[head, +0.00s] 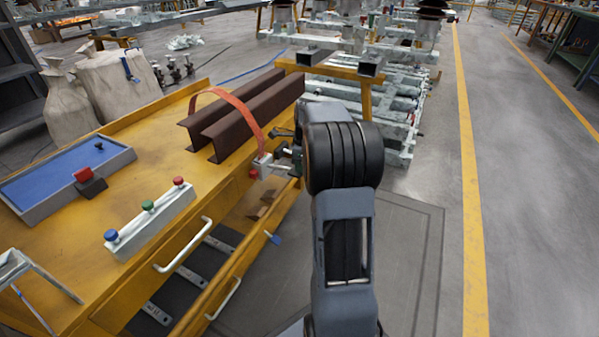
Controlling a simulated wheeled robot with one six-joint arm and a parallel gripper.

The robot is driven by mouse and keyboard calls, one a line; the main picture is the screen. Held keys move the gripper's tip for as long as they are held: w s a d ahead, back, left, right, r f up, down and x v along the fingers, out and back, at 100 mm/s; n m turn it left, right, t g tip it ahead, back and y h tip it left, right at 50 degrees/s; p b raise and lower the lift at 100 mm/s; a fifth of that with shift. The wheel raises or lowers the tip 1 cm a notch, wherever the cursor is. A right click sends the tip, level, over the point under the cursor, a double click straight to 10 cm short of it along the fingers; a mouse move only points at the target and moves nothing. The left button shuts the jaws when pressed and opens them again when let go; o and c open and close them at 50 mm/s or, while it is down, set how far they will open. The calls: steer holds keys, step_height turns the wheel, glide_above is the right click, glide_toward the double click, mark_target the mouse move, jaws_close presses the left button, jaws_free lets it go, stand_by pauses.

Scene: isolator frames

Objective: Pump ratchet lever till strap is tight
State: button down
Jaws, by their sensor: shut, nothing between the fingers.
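An orange strap (228,92) arches over two brown steel channel beams (243,117) lying side by side on the yellow bench. There is a visible gap between the strap's arch and the beams. The strap runs down to a small pale ratchet (263,166) at the bench's right edge, with a red part (253,174) beside it. My gripper (286,150) is at the ratchet, shut, with nothing seen held. My dark wrist hides part of it, so whether the fingers touch the lever cannot be told.
Grey metal frames (400,135) stand behind my arm. The floor at right is clear.

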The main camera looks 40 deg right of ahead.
steer(key=shift+f+b, duration=0.4)
steer(key=shift+f, duration=1.05)
steer(key=shift+s+d+r+p, duration=0.25)
steer(key=shift+s+d+p, duration=0.25)
steer(key=shift+s+d, duration=0.05)
steer(key=shift+s+d+r+p, duration=0.25)
steer(key=shift+s+d+p, duration=0.2)
steer(key=shift+s+d, duration=0.1)
steer(key=shift+r, duration=0.1)
step_height(320, 180, up, 14)
steer(key=s+p, duration=0.1)
steer(key=p, duration=0.5)
steer(key=shift+d, duration=0.45)
steer(key=shift+w+f+p, duration=0.1)
steer(key=shift+f+p, duration=0.1)
steer(key=shift+p, duration=0.3)
